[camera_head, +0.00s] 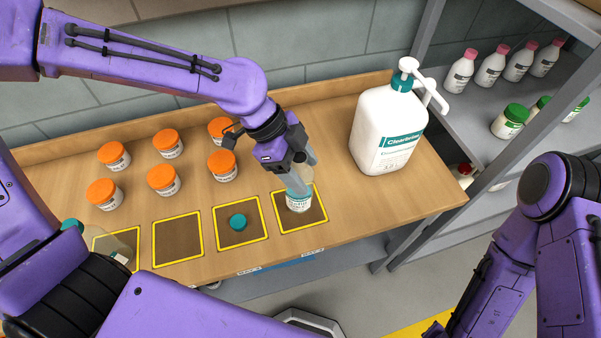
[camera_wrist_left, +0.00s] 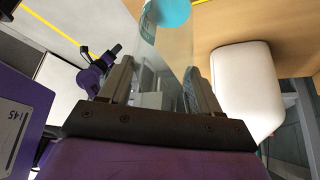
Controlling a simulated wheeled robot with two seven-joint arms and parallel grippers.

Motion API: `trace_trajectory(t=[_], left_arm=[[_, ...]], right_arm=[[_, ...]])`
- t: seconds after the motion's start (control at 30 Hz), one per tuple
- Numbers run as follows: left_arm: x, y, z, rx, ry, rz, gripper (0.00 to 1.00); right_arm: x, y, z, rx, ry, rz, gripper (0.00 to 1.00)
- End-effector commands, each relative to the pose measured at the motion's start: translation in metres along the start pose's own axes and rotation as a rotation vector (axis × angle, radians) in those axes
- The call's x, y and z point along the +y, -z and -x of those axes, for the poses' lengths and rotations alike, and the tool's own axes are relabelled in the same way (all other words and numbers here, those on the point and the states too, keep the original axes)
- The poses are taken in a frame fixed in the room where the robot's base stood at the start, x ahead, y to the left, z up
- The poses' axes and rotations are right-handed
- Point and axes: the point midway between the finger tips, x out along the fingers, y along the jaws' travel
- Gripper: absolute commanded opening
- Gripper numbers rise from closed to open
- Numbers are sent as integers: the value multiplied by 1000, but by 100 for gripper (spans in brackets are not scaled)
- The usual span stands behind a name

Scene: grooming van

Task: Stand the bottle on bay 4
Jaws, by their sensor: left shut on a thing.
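My left gripper (camera_head: 299,180) is shut on a clear bottle (camera_head: 299,202) with a white label. The bottle is upright at the rightmost yellow-edged bay (camera_head: 318,218), and its base appears within the outline. I cannot tell whether the base touches the surface. In the left wrist view the clear body (camera_wrist_left: 165,65) shows between the fingers, with a teal round shape (camera_wrist_left: 170,14) at its far end.
A teal disc (camera_head: 238,222) lies on the neighbouring bay; the bay (camera_head: 178,238) left of that is empty. A clear container (camera_head: 122,244) is at the leftmost bay, partly hidden. Orange-lidded jars (camera_head: 162,178) stand behind. A large pump bottle (camera_head: 385,130) stands right.

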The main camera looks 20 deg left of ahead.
Motion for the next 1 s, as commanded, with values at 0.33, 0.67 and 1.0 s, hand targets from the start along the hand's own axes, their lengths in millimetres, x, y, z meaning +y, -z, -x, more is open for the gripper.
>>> trace_trajectory(t=[0.33,0.67,1.0], left_arm=[[-6,-24,-33,-1,-2,-1,12],[-7,-25,-35,0,-2,0,79],[-7,-23,-33,1,-1,0,88]], right_arm=[[1,4,10,1,0,0,43],[0,4,8,1,0,0,43],[1,4,10,0,0,0,43]])
